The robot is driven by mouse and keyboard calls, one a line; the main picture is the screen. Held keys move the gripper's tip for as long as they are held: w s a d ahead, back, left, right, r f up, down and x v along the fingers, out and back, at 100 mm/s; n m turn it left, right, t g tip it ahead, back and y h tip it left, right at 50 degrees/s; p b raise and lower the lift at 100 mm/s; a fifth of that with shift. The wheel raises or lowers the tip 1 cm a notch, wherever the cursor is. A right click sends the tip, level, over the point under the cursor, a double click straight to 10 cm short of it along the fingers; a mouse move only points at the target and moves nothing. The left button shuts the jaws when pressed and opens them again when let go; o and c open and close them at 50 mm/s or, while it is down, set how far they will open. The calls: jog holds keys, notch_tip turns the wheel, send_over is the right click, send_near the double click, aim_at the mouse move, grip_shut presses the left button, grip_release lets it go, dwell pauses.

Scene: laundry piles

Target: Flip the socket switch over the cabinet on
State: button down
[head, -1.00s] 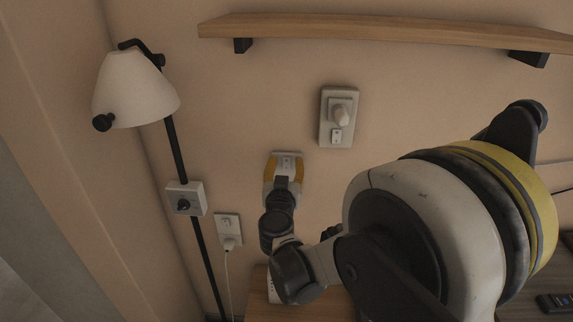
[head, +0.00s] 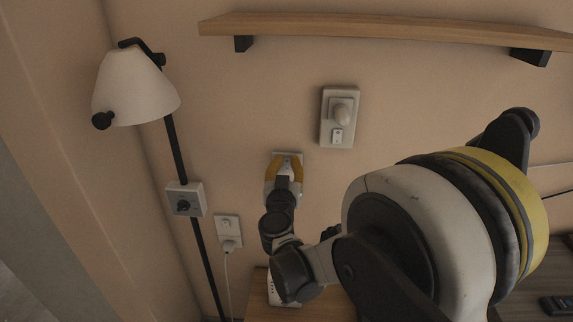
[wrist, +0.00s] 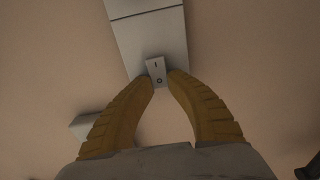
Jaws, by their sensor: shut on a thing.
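A small rocker switch (wrist: 157,68) marked I and O sits at the end of a pale wall plate (wrist: 150,35) in the wrist view. My gripper (wrist: 161,80) has its two yellow fingertips closed in on the rocker, one on each side. In the head view my gripper (head: 284,165) is against the wall and hides most of the plate (head: 289,155), whose top edge shows. The wooden cabinet top (head: 258,300) lies below it. Which way the rocker is tipped I cannot tell.
A larger socket with a rocker (head: 340,118) is up to the right, under a wooden shelf (head: 390,30). A dial plate (head: 185,199), a socket with a cord (head: 228,232) and a lamp (head: 135,90) are on the left. A remote (head: 556,304) lies lower right.

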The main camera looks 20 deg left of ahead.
jog(key=shift+f+t+b, duration=0.4)
jog(key=shift+t+b, duration=0.1)
jog(key=shift+b, duration=0.5)
jog(key=shift+s+r+t+y+b, duration=0.15)
jog(key=shift+r+t+y+b, duration=0.15)
jog(key=shift+t+b, duration=0.3)
jog(key=c, duration=1.3)
grip_release()
jog(key=shift+f, duration=0.1)
jog(key=shift+o, duration=0.2)
jog(key=v, duration=1.1)
jog(key=shift+s+d, duration=0.2)
jog(key=shift+s, duration=0.15)
